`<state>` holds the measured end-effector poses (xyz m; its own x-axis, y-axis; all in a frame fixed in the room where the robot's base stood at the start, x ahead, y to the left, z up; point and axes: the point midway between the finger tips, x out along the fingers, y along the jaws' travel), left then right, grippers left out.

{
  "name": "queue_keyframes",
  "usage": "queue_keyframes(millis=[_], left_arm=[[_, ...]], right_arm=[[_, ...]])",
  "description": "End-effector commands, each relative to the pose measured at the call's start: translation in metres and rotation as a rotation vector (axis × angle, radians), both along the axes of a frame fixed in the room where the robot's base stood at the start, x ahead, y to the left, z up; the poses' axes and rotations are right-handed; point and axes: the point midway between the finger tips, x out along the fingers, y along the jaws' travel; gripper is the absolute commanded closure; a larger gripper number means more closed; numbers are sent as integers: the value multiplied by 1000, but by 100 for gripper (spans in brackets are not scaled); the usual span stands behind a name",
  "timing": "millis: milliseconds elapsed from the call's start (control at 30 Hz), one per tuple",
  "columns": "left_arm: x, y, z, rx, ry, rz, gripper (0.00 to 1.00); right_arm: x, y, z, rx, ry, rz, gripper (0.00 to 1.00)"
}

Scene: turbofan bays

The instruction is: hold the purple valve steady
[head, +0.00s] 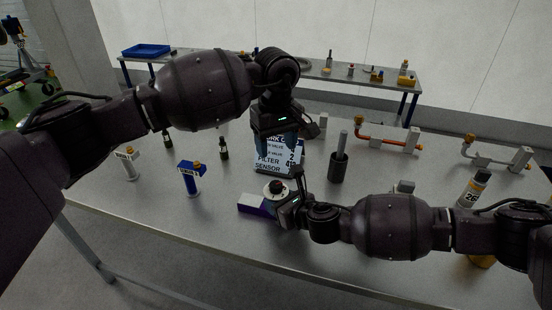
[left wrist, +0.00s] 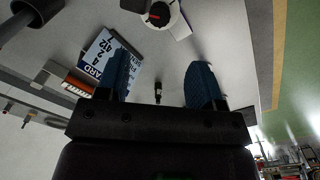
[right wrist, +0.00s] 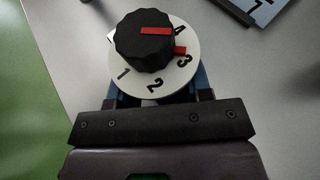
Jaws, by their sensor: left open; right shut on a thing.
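The purple valve (head: 252,206) is a block with a pale top near the table's front edge. It bears a white dial with a black knob (head: 275,187). In the right wrist view, the dial (right wrist: 181,83) shows numbers 1 to 4, and the black knob (right wrist: 144,42) has a red mark near 4. My right gripper (head: 286,206) is shut on the valve; the dial hides the contact. My left gripper (head: 277,143) is open and empty, above the sign board. In the left wrist view, the dial (left wrist: 172,14) lies beyond its spread blue fingertips (left wrist: 162,72).
A sign board (head: 276,165) stands just behind the valve. Pipe fittings (head: 387,137) lie farther right. The front left tabletop is clear.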

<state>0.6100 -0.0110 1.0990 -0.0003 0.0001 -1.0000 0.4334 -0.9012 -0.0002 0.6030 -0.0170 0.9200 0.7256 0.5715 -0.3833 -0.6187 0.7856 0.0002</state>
Motion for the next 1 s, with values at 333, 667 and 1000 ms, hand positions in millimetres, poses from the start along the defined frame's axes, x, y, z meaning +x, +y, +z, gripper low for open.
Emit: queue_keyframes(millis=[333,667,1000], left_arm=[[4,-3,8,-32,-18,305,39],[8,-6,20,-116,-6,577,39],[10,-5,22,-161,18,638,39]], right_arm=[[0,0,0,1,1,1,90],[0,0,0,1,1,0,90],[0,0,0,0,0,0,90]])
